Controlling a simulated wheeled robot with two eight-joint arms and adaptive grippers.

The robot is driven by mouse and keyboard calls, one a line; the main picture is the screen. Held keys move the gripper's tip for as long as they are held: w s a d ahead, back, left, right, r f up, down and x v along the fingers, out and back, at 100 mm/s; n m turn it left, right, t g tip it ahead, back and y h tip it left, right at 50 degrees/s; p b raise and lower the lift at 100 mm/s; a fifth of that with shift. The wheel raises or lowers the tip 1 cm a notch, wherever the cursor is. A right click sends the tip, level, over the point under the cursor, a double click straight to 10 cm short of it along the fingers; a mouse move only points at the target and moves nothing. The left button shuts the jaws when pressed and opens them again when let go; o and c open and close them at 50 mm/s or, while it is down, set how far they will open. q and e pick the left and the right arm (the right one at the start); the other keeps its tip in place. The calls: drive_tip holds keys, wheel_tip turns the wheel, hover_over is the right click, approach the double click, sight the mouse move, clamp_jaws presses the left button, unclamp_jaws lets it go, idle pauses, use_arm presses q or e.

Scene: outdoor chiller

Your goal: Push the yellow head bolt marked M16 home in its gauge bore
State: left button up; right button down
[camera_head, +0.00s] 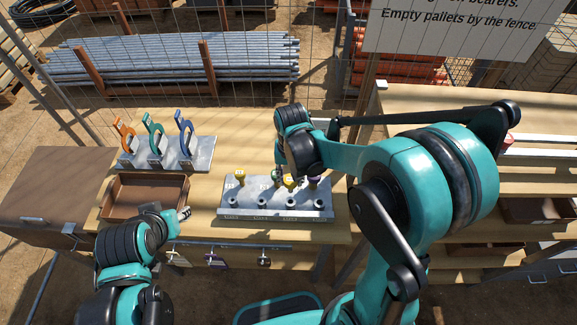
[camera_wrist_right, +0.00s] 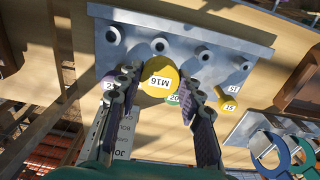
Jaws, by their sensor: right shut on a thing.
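The yellow M16 bolt head (camera_wrist_right: 159,80) is between my right gripper's fingertips (camera_wrist_right: 157,92) in the right wrist view, and the jaws are shut on it. In the head view this yellow head (camera_head: 290,182) shows just below my right gripper (camera_head: 290,170), whose fingertips are mostly hidden. It is over the grey gauge block (camera_head: 254,198), which has a front row of open bores. The bolt's shank is hidden, so I cannot tell how deep it sits. My left gripper (camera_head: 183,213) is low beside the brown tray, and its jaws are too small to read.
Another yellow bolt (camera_head: 240,176), a green one (camera_wrist_right: 175,99) and a purple one (camera_wrist_right: 108,86) stand close by on the block. A rack with orange, teal and blue gauges (camera_head: 156,160) and a brown tray (camera_head: 117,198) are to the left. Wire fence stands behind.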

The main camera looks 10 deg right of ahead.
sight(291, 192)
wheel_tip(291, 192, down, 6)
drive_tip(key=b, duration=0.5)
idle(0.6)
drive_tip(key=shift+f+b, duration=1.3)
drive_tip(key=shift+b, duration=0.05)
drive_tip(key=shift+f, duration=0.15)
drive_tip(key=shift+f+b, duration=0.75)
drive_tip(key=shift+b, duration=0.05)
drive_tip(key=shift+c, duration=2.2)
unclamp_jaws()
drive_tip(key=shift+r, duration=0.2)
